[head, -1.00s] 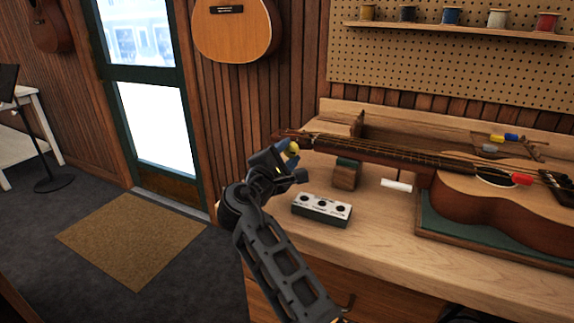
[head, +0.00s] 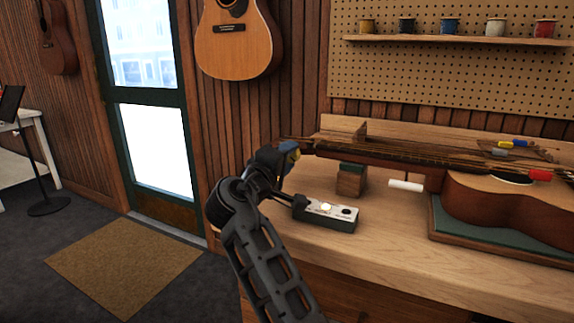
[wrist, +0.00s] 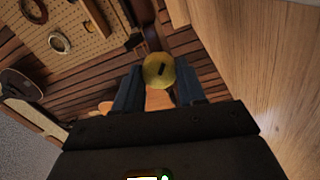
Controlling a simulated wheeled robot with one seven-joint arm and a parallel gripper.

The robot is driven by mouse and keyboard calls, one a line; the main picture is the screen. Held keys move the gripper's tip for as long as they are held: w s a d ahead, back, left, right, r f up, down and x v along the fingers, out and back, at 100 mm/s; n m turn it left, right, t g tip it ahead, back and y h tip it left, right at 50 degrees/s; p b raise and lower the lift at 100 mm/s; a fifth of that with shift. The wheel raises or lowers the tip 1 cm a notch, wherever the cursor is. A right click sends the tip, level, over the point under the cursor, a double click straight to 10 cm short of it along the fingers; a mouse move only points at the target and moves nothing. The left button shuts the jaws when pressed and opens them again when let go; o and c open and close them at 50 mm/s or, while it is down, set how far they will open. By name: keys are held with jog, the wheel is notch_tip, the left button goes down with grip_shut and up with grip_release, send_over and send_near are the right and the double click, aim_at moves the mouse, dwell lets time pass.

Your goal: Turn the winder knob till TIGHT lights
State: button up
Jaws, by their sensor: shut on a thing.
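The winder knob (wrist: 159,70) is a round yellow disc with a dark slot, held between my two blue-grey fingers in the wrist view. A small indicator box (head: 330,217) with a pale top stands on the bench just right of my arm. Its middle lamp (head: 326,207) glows white and its right lamp (head: 346,211) is dark. My arm hides its left end, and the labels are too small to read.
The bench top (head: 395,235) is clear in front. A thread shelf (head: 450,37), a hanging guitar (head: 238,45) and a door are behind.

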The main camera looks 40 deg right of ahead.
jog(key=shift+f, duration=0.1)
dwell(0.5)
jog(key=o, duration=0.8)
jog(key=shift+v, duration=3.95)
